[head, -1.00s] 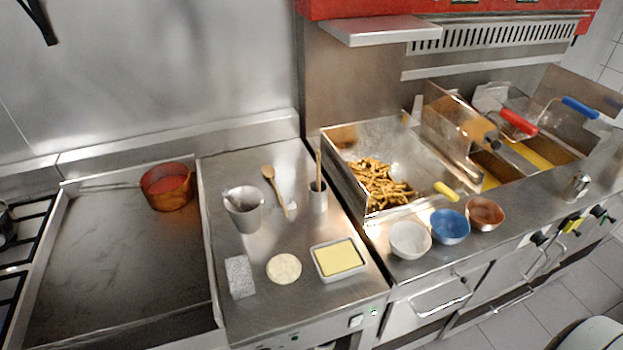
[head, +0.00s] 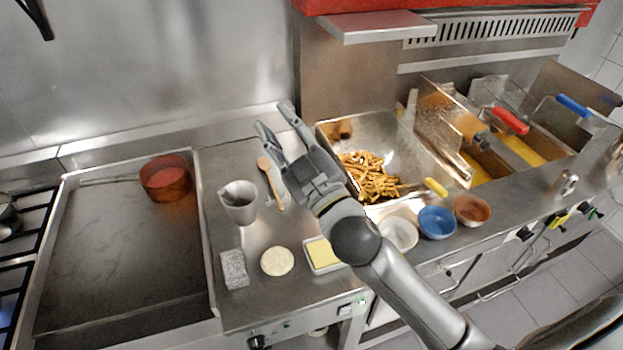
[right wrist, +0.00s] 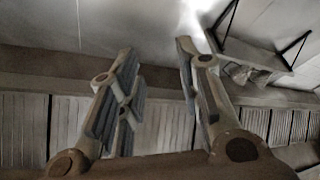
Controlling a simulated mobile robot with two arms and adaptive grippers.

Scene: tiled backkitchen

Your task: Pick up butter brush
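A wooden spoon (head: 270,182) lies on the steel counter beside a grey metal jug (head: 238,202). The butter brush cannot be made out now. Earlier, a wooden handle stood in a small metal cup right of the spoon; that spot is hidden behind my right gripper (head: 274,116). The right gripper is open, its fingers pointing up toward the back wall, above the counter. In the right wrist view its two fingers (right wrist: 155,50) are spread with nothing between them. My left gripper is not in view.
A butter dish (head: 322,254), a pale round disc (head: 277,261) and a speckled block (head: 234,268) sit at the counter's front. Bowls, including a blue one (head: 437,222), and a tray of fries (head: 368,178) are at right. A copper pan (head: 166,178) stands on the griddle (head: 120,250).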

